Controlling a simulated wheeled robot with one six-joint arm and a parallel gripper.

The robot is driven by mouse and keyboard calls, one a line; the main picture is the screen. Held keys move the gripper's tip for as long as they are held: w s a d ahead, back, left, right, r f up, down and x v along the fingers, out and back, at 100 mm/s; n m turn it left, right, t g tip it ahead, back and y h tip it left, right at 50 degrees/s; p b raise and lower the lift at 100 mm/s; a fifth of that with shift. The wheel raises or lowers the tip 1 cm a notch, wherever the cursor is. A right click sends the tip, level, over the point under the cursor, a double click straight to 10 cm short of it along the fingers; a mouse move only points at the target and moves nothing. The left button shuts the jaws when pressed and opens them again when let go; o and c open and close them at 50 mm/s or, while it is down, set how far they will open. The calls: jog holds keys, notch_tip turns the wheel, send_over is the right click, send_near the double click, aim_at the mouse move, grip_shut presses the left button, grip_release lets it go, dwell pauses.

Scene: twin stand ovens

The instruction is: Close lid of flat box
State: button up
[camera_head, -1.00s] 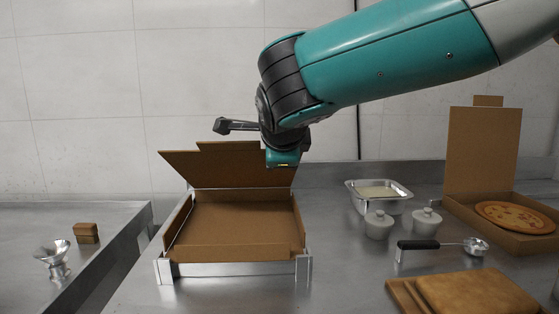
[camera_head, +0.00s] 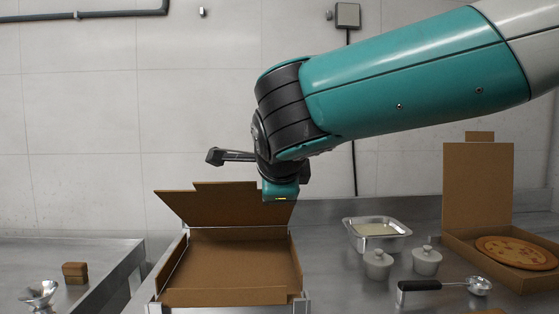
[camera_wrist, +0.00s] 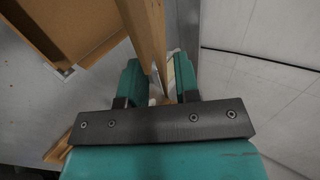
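The flat brown cardboard box (camera_head: 240,262) stands open and empty in the middle of the head view. Its lid (camera_head: 225,207) is raised at the back and leans away. My gripper (camera_head: 281,190) is at the upper right part of the lid and covers some of it in the head view. In the wrist view, the two teal fingers (camera_wrist: 158,82) are apart. The lid's edge (camera_wrist: 146,30) runs down to the gap between them. I cannot tell whether they touch it. The fingertips are partly hidden by the lid.
A metal frame (camera_head: 154,308) holds the box. To the right are a metal tray (camera_head: 350,232), two white lidded pots (camera_head: 426,262), a black-handled scoop (camera_head: 420,287) and an open pizza box (camera_head: 478,180). A side counter (camera_head: 110,262) at left carries a small brown block (camera_head: 75,272).

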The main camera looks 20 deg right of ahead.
jog(key=v, duration=1.4)
jog(key=shift+p, duration=0.4)
jog(key=shift+c, duration=0.3)
